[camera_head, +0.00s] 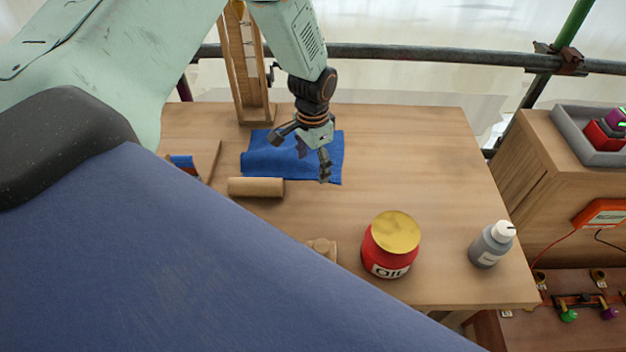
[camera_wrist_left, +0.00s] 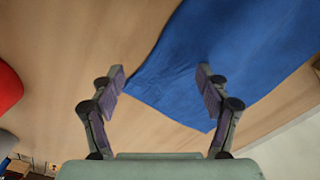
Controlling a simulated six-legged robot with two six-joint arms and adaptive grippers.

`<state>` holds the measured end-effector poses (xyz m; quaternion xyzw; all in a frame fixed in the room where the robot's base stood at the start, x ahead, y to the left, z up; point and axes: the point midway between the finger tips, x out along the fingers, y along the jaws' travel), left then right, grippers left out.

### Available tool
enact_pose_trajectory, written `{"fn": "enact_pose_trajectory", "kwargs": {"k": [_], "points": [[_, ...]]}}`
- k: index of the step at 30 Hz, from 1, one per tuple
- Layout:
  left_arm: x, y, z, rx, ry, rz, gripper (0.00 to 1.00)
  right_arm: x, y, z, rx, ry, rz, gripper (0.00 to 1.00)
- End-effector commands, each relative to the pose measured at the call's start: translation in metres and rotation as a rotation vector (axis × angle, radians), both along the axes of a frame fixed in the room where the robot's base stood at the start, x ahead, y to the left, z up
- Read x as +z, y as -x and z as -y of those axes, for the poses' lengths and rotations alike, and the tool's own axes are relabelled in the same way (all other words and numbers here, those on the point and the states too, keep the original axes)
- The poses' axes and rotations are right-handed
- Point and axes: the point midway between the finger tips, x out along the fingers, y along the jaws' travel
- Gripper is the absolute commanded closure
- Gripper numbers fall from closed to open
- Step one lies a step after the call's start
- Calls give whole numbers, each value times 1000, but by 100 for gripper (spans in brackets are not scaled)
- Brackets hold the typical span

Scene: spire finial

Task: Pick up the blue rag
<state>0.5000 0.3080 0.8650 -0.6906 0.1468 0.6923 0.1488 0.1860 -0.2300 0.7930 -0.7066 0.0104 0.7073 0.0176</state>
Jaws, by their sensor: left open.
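The blue rag (camera_head: 262,160) lies spread on the wooden table, toward its back. It also shows in the left wrist view (camera_wrist_left: 245,50), with one corner between my fingers in the picture. My left gripper (camera_head: 301,160) is over the rag, with its fingers apart and nothing between them that it grips. In the left wrist view my left gripper (camera_wrist_left: 160,84) is open around the line of the rag's corner. I cannot tell how high the fingertips are above the cloth. My right gripper is not in view.
A wooden cylinder (camera_head: 256,187) lies just in front of the rag. A red oil jar (camera_head: 388,250) and a grey bottle (camera_head: 489,246) stand near the front right. A wooden frame (camera_head: 246,70) stands behind the rag. The table (camera_head: 420,160) is clear right of the rag.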

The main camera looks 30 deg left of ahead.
Motion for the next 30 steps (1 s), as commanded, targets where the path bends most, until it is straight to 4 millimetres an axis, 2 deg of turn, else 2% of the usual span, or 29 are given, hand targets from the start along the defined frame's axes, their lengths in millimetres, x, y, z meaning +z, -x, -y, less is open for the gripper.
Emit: {"fn": "enact_pose_trajectory", "kwargs": {"k": [1,4,16,23,30], "points": [[-7,0,0,0,0,0,25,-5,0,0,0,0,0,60],[-13,0,0,1,0,0,25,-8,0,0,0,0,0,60],[-14,0,0,0,0,1,25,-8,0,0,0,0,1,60],[-20,0,0,0,0,1,25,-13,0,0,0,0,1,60],[-20,0,0,0,0,1,33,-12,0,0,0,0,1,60]]}}
